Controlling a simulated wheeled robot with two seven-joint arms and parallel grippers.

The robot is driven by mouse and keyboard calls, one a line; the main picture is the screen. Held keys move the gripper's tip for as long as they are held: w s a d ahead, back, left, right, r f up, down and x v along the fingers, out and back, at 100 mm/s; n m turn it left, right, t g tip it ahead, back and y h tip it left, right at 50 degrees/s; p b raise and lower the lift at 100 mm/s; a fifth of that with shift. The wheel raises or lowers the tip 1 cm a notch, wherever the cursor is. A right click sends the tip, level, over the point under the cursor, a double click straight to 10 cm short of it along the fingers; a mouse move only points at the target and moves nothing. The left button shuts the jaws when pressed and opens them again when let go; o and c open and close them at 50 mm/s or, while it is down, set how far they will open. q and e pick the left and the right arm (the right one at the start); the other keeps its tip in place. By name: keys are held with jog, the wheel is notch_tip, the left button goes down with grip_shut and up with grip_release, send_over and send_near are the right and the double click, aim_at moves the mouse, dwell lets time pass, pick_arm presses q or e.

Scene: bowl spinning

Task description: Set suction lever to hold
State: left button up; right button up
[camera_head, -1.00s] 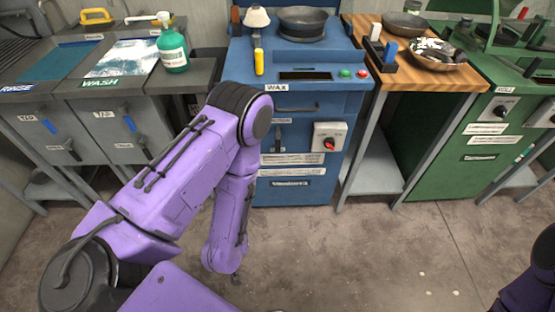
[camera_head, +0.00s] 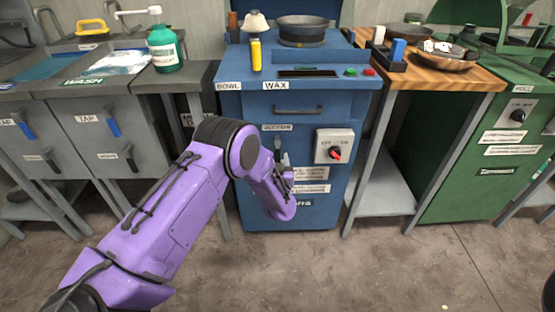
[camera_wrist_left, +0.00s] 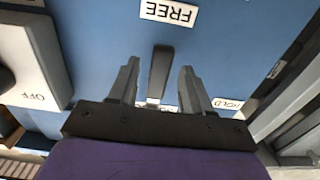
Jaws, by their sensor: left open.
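The suction lever (camera_wrist_left: 160,72) is a dark grey handle on the blue wax cabinet (camera_head: 310,105). In the left wrist view its broad end lies close to the FREE label (camera_wrist_left: 168,12). The HOLD label (camera_wrist_left: 228,104) is at the right, partly behind a finger. My left gripper (camera_wrist_left: 160,82) is open, with one finger on each side of the lever and a visible gap at both sides. In the head view the lever (camera_head: 278,148) shows above my left forearm, under the suction label (camera_head: 277,127). My right gripper is out of view.
A white switch box with a red knob (camera_head: 335,150) sits right of the lever; its OFF label (camera_wrist_left: 40,97) shows in the left wrist view. A drawer handle (camera_head: 297,111) is above. A wooden-topped table (camera_head: 450,75) stands right, a grey wash bench (camera_head: 110,95) left.

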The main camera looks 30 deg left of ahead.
pick_arm(q)
jog(key=shift+x, duration=0.95)
grip_shut()
